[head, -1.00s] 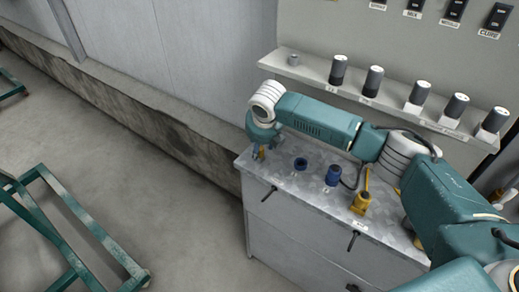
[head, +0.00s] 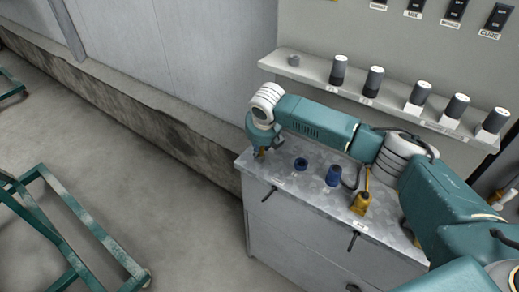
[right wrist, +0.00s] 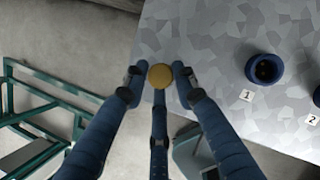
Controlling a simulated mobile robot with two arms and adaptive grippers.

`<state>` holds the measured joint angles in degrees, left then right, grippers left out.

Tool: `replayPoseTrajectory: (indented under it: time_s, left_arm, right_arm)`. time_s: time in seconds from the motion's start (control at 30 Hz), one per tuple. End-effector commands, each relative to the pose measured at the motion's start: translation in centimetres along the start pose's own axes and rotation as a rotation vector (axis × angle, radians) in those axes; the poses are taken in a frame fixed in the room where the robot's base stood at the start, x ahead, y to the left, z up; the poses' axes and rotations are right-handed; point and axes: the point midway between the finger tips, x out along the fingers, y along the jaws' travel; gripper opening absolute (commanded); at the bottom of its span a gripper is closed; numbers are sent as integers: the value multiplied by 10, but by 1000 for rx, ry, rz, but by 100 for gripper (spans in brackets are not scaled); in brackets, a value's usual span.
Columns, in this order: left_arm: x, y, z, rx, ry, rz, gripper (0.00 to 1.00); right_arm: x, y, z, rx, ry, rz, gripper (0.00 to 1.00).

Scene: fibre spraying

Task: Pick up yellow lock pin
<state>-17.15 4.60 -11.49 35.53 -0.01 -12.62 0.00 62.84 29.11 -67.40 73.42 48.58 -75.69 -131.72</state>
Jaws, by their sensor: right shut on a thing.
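The yellow lock pin (right wrist: 160,76) shows as a round yellow head between the fingertips of my right gripper (right wrist: 160,83) in the right wrist view. The blue fingers are shut on it from several sides. In the head view my right gripper (head: 262,149) points down at the left end of the grey metal cabinet top (head: 310,177), with a small bit of yellow at its tips. I cannot tell whether the pin touches the surface. My left gripper is not in view.
Blue round sockets (head: 300,164) stand beside the gripper, near number labels. A yellow tool (head: 361,202) stands farther right. A shelf (head: 310,75) with grey-black cylinders runs behind. A green frame (head: 75,225) stands on the floor at left.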

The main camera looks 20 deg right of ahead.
Motion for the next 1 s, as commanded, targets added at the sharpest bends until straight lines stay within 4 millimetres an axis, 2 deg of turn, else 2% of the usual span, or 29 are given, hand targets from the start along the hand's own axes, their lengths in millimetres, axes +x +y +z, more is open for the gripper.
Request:
replayPoseTrajectory:
  time_s: [0.23, 0.37, 0.8, 1.0]
  left_arm:
    - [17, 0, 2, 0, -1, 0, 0]
    - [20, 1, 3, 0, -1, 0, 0]
    - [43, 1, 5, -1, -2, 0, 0]
    - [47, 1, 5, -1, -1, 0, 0]
  right_arm:
    - [-28, -2, 15, 2, -10, -1, 1]
    - [-36, -2, -12, -2, -3, -2, 1]
    - [-79, -1, -118, -2, -3, 0, 1]
    - [-92, 0, -145, 0, -3, 0, 1]
